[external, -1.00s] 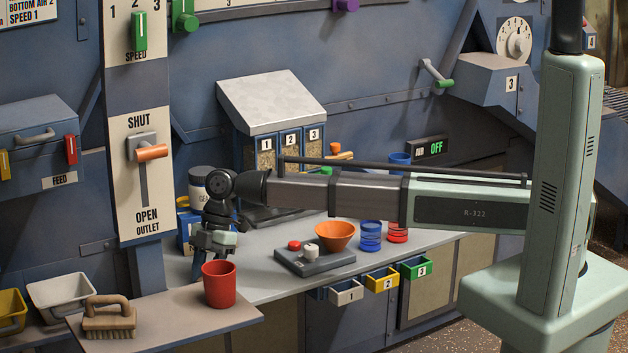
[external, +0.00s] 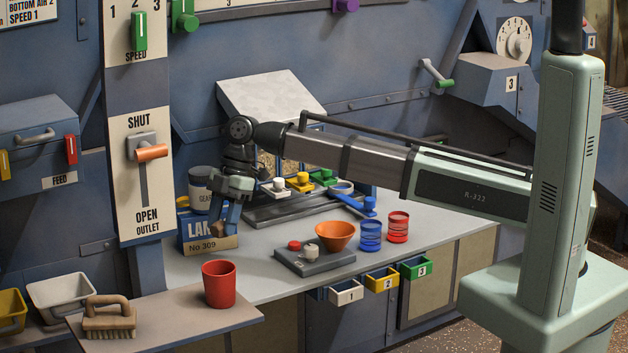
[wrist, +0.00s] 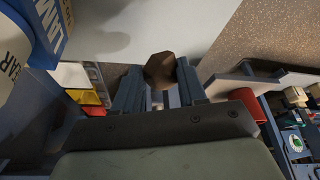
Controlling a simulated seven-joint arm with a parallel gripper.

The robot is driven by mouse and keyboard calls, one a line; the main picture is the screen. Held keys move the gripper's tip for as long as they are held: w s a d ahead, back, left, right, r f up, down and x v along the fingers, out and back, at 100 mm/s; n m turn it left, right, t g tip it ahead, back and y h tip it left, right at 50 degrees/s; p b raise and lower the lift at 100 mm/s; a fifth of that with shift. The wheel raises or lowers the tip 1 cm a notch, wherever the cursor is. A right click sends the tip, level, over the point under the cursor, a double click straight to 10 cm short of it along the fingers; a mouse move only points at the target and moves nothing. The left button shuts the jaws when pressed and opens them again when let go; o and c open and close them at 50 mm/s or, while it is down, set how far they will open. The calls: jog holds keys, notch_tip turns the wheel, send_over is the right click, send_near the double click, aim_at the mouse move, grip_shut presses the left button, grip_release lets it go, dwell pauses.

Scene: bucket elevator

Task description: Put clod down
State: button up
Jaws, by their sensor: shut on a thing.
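In the wrist view the faceted clod (wrist: 160,70) sits between the tips of my two blue-grey fingers (wrist: 160,88). I cannot see a support touching the clod. The red cup (external: 219,284) stands on the lower front shelf, below my gripper in the external view.
A scale-like grey block (external: 315,258) carries an orange bowl (external: 335,235). Blue (external: 370,235) and red (external: 397,228) ringed cups stand right of it. A brush (external: 109,317) lies on the shelf (external: 180,320). The bench (external: 260,280) is clear near its left front.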

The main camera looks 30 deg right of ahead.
send_over(261, 272)
jog(key=w, duration=0.1)
jog(key=d, duration=0.1)
jog(key=shift+s+d+f, duration=0.1)
jog(key=shift+s+f, duration=0.05)
jog(key=shift+f, duration=2.45)
jog(key=shift+s+d+f, duration=0.1)
jog(key=shift+s+f, duration=0.05)
jog(key=shift+f, duration=2.4)
jog(key=shift+f, duration=0.15)
jog(key=o, duration=1.1)
jog(key=shift+c, duration=0.2)
jog(key=v, duration=1.2)
jog(key=shift+w+a+r, duration=0.15)
jog(key=shift+a+r, duration=0.05)
jog(key=shift+r, duration=0.05)
